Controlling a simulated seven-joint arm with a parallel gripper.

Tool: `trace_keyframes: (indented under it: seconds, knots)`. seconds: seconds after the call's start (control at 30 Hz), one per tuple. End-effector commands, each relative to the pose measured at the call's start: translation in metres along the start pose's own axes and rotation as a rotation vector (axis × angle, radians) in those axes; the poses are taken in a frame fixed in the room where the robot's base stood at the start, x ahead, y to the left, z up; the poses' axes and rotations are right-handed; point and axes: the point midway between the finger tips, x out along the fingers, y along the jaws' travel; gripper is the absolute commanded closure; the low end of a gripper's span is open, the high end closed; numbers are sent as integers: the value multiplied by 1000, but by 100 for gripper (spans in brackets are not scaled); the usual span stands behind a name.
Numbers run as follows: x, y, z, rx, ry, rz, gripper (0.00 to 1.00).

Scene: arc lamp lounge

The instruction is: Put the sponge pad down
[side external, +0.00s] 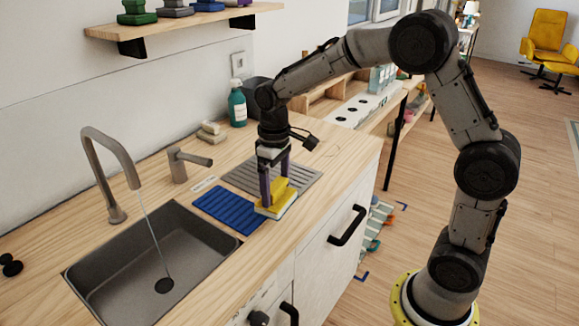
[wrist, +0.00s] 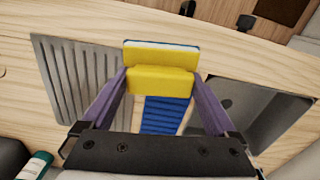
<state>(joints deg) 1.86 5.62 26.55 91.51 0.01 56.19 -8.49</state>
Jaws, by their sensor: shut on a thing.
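The sponge pad (side external: 278,193) is yellow with a paler layer low down. It has a narrower yellow block above a wider slab. In the wrist view the sponge pad (wrist: 160,80) shows its yellow block between the purple fingers, with a white and blue edge on the far slab. My gripper (side external: 275,184) points down and is shut on the block; it also shows in the wrist view (wrist: 158,82). The pad is at the right end of the blue ribbed mat (side external: 222,208), near the counter's front edge. I cannot tell whether its underside touches.
A grey sink (side external: 110,290) with running tap (side external: 110,160) lies left of the mat. A grey ribbed drainer (side external: 240,178) lies behind the pad. A teal bottle (side external: 237,104) and stacked pale blocks (side external: 211,133) stand by the wall. Bare counter (side external: 335,165) lies to the right.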

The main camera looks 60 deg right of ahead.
Motion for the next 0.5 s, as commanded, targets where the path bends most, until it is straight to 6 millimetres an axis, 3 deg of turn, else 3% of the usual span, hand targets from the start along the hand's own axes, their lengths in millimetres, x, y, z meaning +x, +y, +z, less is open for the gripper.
trace_keyframes:
  seconds: [0.1, 0.23, 0.37, 0.5]
  knots:
    - [-35, 31, 7, 3, 5, 2, 74]
    - [-66, 62, 16, 33, 3, 1, 74]
    - [-84, 85, 20, 84, 0, 0, 74]
    - [-85, 98, 18, 114, -3, -1, 74]
